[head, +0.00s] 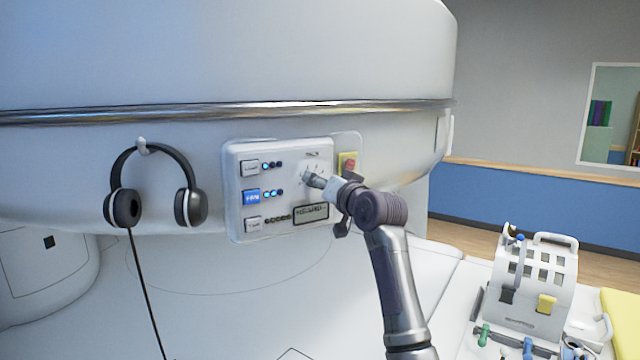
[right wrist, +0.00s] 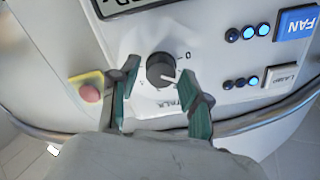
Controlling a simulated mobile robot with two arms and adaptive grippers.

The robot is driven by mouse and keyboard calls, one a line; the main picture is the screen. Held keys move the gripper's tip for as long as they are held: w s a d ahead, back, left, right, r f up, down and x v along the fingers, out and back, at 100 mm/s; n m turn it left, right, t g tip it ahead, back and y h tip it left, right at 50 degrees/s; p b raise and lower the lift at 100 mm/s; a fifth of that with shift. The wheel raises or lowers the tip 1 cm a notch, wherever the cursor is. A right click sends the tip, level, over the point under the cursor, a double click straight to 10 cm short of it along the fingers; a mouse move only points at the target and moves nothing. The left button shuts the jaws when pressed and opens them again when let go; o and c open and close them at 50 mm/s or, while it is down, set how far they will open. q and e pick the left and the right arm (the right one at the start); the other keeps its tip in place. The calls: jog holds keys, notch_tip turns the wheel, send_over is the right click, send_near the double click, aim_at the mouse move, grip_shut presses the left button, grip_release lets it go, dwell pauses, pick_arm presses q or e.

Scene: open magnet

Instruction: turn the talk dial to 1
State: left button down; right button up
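The talk dial (right wrist: 160,71) is a small dark round knob with a white pointer mark, on the white control panel (head: 238,190). In the right wrist view, which sees the panel upside down, the mark points to the lower right. A "0" shows beside the dial and "TALK" below it; other numbers are not readable. My right gripper (right wrist: 157,72) is open, with one green-padded finger on each side of the dial. I cannot tell whether they touch it. In the head view my right gripper (head: 318,183) covers most of the dial. My left gripper is out of view.
A red button on a yellow plate (head: 348,163) sits close beside the dial. The blue FAN button (head: 251,196) and other buttons with lights are across the panel. Headphones (head: 155,190) hang on a hook at left. A white head coil (head: 535,280) stands at right.

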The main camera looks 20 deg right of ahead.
dwell(0.3)
jog(key=v, duration=1.2)
